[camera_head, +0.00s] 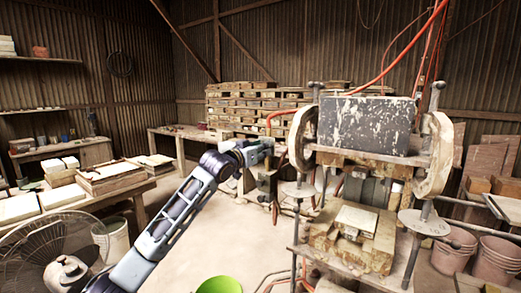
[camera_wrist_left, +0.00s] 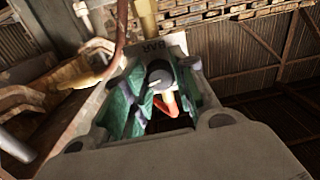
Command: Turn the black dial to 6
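The black dial (camera_wrist_left: 159,74) shows in the left wrist view on a pale plate lettered "BAR" (camera_wrist_left: 172,45). A light pointer mark is on the dial's lower left edge. Other scale figures cannot be read. My left gripper (camera_head: 265,150) reaches to the left side of the press in the head view, where the dial cannot be made out. In the left wrist view its green-padded fingers (camera_wrist_left: 162,82) stand apart, one on each side of the dial. Whether either finger touches the dial cannot be told. My right gripper is not in view.
A red lever or pipe (camera_wrist_left: 167,104) shows just below the dial between the fingers. The press (camera_head: 370,126) has large side wheels and a red hose above. A table with tile trays (camera_head: 112,176) stands left, a fan (camera_head: 62,250) front left, and buckets (camera_head: 455,250) right.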

